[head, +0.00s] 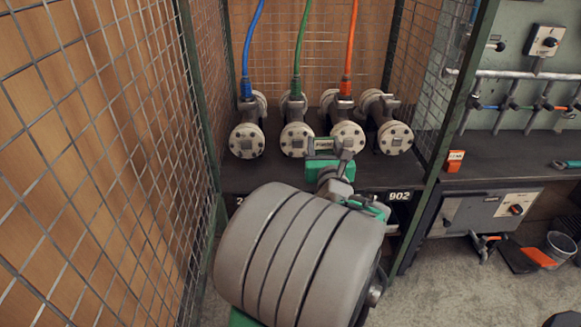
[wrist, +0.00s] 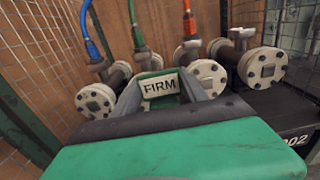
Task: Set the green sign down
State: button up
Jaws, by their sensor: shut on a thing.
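The green sign (head: 323,145) is small, with a pale plate and a green edge. In the wrist view its plate (wrist: 161,87) reads "FIRM". My gripper (head: 331,151) is shut on it and holds it in front of the pipe row, over the dark shelf (head: 262,181). In the wrist view the fingers (wrist: 165,92) stand on both sides of the sign. The sign's lower part is hidden behind the gripper's green body. I cannot tell whether the sign touches the shelf.
Several flanged pipes (head: 246,140) with blue, green and orange hoses stand at the back of the shelf. Wire mesh (head: 95,130) closes the left side, and a green post (head: 460,110) stands right. An orange block (head: 455,161) sits on the right bench. The shelf's left front is clear.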

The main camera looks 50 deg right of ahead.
jog(key=w+d+f+b, duration=0.1)
jog(key=w+f, duration=0.1)
jog(key=w, duration=0.1)
jog(key=w+f+b, duration=0.1)
jog(key=w+f, duration=0.2)
jog(key=w+d+f+b, duration=0.1)
jog(key=w+f, duration=0.2)
jog(key=shift+w+d, duration=0.3)
jog(key=shift+d, duration=0.05)
jog(key=f+b, duration=0.3)
jog(key=f, duration=0.1)
jog(key=shift+w+d, duration=0.1)
jog(key=shift+w, duration=0.2)
jog(key=shift+r, duration=0.25)
jog(key=shift+f, duration=0.15)
jog(key=o, duration=1.4)
jog(key=shift+o, duration=0.2)
